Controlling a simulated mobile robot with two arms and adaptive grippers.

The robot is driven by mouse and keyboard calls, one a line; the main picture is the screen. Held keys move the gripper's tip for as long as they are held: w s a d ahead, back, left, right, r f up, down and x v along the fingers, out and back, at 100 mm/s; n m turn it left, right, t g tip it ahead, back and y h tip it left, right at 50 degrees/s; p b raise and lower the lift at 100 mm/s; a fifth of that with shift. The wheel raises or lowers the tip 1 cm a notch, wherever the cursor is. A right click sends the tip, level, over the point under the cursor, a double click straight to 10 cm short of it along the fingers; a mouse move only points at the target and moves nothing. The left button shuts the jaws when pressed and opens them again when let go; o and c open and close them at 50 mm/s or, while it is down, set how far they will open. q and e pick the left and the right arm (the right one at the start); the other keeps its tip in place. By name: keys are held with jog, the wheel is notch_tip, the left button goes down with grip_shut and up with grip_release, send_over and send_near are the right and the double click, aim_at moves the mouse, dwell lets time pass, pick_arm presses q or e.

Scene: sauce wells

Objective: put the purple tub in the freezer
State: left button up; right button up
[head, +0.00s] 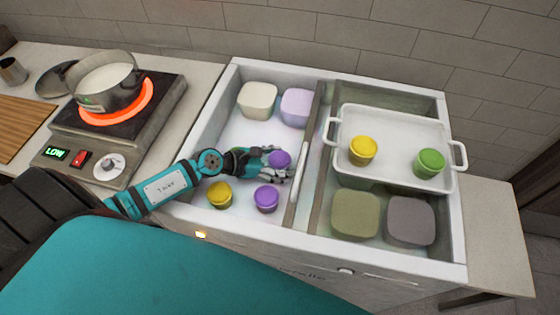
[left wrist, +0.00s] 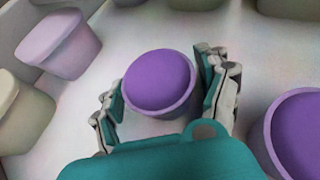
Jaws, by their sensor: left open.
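A small purple tub (head: 279,159) stands in the left well of the white chest freezer (head: 222,245). My left gripper (head: 272,163) reaches into this well with its open fingers on either side of that tub. The left wrist view shows the tub (left wrist: 158,83) between the two fingers, with a gap at least on the left; contact on the right is unclear. A second small purple tub (head: 266,198) stands nearer the front, and it shows at the right edge of the left wrist view (left wrist: 298,135). My right gripper is not in view.
A yellow tub (head: 219,194), a cream block-shaped tub (head: 257,100) and a lavender one (head: 296,107) share the left well. A frame with a handle (head: 299,174) borders it. Rightward, a white tray (head: 395,125) holds yellow and green tubs. A hot pot (head: 106,85) stands left.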

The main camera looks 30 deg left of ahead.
pick_arm(q)
jog(key=shift+r, duration=0.25)
jog(key=v, duration=0.5)
jog(key=b+v, duration=0.1)
jog(key=v, duration=0.4)
jog(key=shift+s+a+f, duration=0.15)
jog(key=shift+s, duration=0.05)
jog(key=shift+v, duration=0.8)
